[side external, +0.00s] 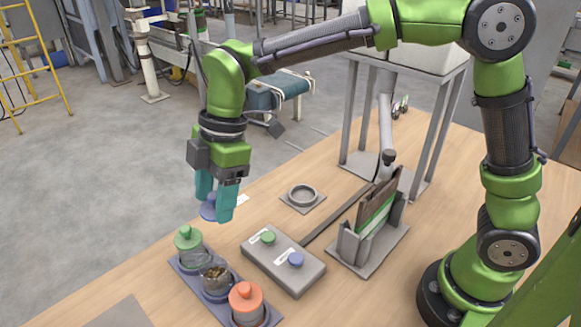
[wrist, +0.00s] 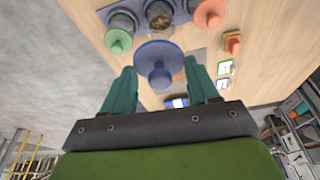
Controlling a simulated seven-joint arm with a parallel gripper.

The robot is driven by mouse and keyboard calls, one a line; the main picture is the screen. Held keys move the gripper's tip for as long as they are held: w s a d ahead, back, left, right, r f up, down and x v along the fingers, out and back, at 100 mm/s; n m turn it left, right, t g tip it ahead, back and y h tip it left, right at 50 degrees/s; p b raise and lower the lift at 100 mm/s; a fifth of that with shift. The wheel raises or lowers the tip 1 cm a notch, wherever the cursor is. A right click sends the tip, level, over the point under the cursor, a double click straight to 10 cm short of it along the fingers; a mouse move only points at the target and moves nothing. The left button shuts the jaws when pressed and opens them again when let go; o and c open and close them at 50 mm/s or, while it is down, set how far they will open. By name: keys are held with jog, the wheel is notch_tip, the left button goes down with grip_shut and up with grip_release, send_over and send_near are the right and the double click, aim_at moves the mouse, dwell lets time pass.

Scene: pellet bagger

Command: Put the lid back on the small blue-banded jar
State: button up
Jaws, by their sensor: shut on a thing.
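My gripper (side external: 213,207) is shut on a blue lid (side external: 207,212), held by its knob between the teal fingers; the lid also shows in the wrist view (wrist: 157,54). It is above the table, apart from the jars. The lidless jar (side external: 216,284), with brown pellets inside and a bluish ring low around it, stands in the middle of a grey-blue rack (side external: 182,269). Its open mouth also shows at the top of the wrist view (wrist: 160,17). In the side view the lid is beyond and above the jar row.
A green-lidded jar (side external: 188,240) and an orange-lidded jar (side external: 246,299) flank the open jar closely. A grey box (side external: 283,266) with green and blue knobs stands beside the rack. Farther off are a round dish (side external: 303,195) and a bag holder (side external: 368,245).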

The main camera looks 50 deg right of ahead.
jog(key=a+f+n+g, duration=0.1)
jog(key=a+f+n, duration=0.2)
jog(key=f, duration=0.8)
jog(key=shift+a+f+n, duration=0.15)
jog(key=shift+f+n, duration=0.05)
jog(key=shift+n, duration=0.1)
jog(key=shift+f, duration=0.15)
dwell(2.1)
jog(key=o, duration=1.3)
notch_tip(320, 180, up, 7)
dwell(0.6)
